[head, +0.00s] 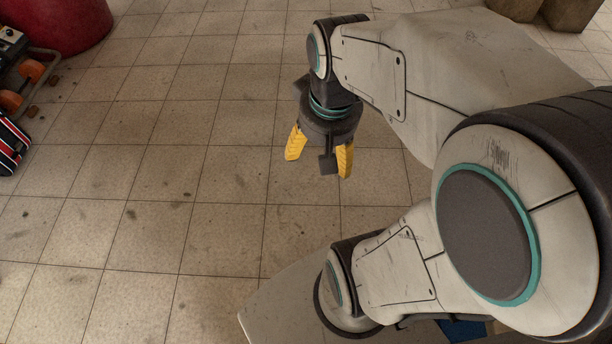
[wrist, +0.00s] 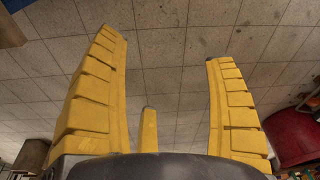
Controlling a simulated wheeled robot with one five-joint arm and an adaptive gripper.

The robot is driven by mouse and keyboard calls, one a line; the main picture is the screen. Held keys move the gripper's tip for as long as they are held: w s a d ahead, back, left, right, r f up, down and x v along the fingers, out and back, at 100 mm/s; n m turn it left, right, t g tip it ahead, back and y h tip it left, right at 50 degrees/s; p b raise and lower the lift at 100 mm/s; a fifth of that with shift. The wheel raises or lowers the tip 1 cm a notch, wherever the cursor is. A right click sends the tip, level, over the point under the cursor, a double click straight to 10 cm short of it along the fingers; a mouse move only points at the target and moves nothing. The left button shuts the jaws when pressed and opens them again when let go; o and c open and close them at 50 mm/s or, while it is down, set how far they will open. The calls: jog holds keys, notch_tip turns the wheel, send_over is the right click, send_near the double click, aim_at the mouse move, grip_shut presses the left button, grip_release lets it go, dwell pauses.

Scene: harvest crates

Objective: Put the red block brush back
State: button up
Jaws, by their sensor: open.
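My gripper (head: 320,160) hangs over the tiled floor in the head view, its yellow fingers spread and pointing down. In the wrist view my gripper (wrist: 165,48) is open, with only floor showing between its fingers. I cannot make out a red block brush in either view. My arm covers the right part of the head view, so what lies behind it is hidden.
A large red rounded container (head: 58,22) stands at the upper left; a red one also shows in the wrist view (wrist: 292,138). A wheeled object with orange wheels (head: 30,72) and a striped item (head: 12,146) are at the left edge. Brown boxes (head: 568,14) stand upper right. The middle floor is clear.

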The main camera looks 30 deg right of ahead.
jog(key=s+a+n, duration=0.3)
jog(key=a, duration=0.2)
jog(key=shift+s+a+f+n, duration=0.3)
jog(key=shift+f+n, duration=0.05)
jog(key=shift+n, duration=0.05)
